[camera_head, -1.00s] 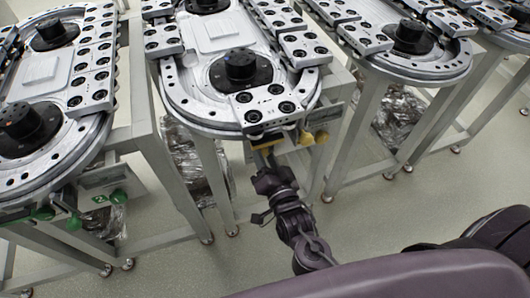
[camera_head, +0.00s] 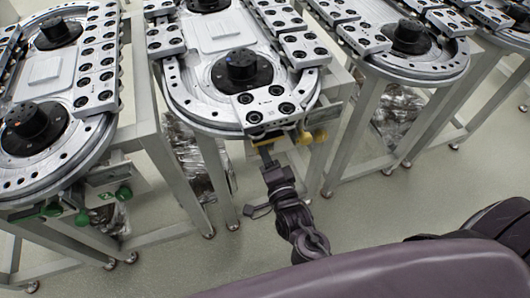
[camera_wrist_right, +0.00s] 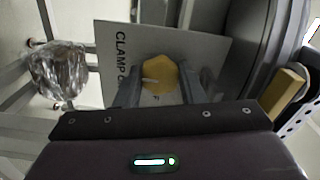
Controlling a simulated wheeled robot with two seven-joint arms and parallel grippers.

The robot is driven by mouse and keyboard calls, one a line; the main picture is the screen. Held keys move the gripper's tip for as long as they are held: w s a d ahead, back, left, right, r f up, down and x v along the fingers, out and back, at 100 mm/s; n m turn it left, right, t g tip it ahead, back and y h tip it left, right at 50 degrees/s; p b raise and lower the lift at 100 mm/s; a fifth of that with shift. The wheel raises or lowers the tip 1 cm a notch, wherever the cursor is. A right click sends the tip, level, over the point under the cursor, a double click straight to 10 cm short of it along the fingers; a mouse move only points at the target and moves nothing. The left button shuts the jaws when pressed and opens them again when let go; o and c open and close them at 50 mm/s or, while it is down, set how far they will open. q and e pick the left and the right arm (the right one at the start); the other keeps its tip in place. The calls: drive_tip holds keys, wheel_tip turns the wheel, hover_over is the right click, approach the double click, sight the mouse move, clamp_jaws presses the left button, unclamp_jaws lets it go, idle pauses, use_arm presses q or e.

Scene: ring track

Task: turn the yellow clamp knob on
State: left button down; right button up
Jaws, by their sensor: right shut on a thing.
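The yellow clamp knob (camera_wrist_right: 168,74) is in the middle of the right wrist view, in front of a pale plate (camera_wrist_right: 205,60) lettered "CLAMP", the rest of its lettering partly hidden. A light mark on the knob points left in that view. My right gripper (camera_wrist_right: 160,84) is shut on the knob, one finger on either side of it. In the head view, my right gripper (camera_head: 264,154) reaches up to the front of the middle ring track (camera_head: 205,120), below its front edge. The knob is mostly hidden there. My left gripper is not in view.
Another yellow part (camera_head: 319,135) sits right of the gripper under the track edge. A table with green knobs (camera_head: 124,192) stands at left. Table legs (camera_head: 340,160) flank the arm. A clear wrapped bundle (camera_wrist_right: 55,72) lies beyond the plate. The front floor is open.

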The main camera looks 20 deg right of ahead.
idle(0.4)
drive_tip(key=o, duration=1)
drive_tip(key=shift+s+d, duration=0.15)
drive_tip(key=shift+s, duration=3.75)
drive_tip(key=shift+f, duration=0.1)
